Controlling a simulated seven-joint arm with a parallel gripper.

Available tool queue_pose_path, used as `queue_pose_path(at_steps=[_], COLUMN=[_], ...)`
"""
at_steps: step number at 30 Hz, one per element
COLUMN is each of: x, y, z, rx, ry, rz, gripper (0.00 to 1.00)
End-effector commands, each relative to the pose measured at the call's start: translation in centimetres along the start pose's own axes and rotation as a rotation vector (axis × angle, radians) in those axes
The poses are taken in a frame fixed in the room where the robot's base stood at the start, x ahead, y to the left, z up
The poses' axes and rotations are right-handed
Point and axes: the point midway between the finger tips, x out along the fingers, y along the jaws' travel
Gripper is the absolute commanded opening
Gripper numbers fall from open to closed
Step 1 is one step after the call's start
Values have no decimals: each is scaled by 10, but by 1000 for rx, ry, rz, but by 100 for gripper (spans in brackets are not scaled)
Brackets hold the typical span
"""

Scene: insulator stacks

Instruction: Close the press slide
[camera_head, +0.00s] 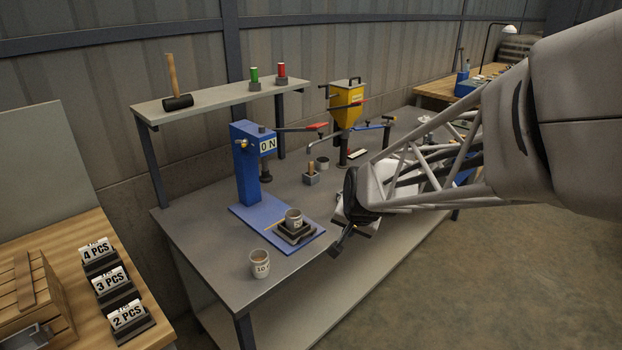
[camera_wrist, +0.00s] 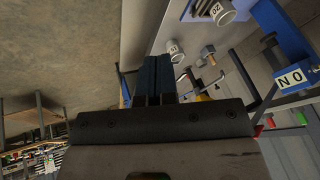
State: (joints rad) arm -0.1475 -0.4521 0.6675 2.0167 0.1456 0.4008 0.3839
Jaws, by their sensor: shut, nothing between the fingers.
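The blue press (camera_head: 249,165) stands on the grey bench with a plate marked "ON" on its head; it also shows at the right of the wrist view (camera_wrist: 281,35). Its dark slide (camera_head: 283,233) sits forward of the column on the blue base plate (camera_head: 246,217), with a small stick-like handle at its left. A labelled grey cup (camera_head: 293,218) stands on the slide. My gripper (camera_head: 337,251) is shut and empty, to the right of the slide and apart from it, near the bench's front edge. Its blue fingers are together in the wrist view (camera_wrist: 153,80).
A cup marked "10" (camera_head: 260,264) stands on the bench in front of the press. A yellow hopper (camera_head: 346,103) and a small block with a wooden handle (camera_head: 311,174) stand behind. A shelf (camera_head: 217,101) holds a mallet (camera_head: 176,88) and red and green items.

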Motion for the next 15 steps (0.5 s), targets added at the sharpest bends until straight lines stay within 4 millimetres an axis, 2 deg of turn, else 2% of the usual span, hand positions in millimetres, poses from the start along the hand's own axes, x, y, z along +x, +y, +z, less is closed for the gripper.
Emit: queue_pose_path(at_steps=[1, 6, 10, 15], x=[26, 87, 113, 124], y=[-10, -34, -44, -47], z=[-4, -14, -16, -17], rx=[25, 109, 147, 164], ry=[10, 53, 73, 82], rz=[-12, -52, -70, -78], gripper=[0, 0, 0, 0])
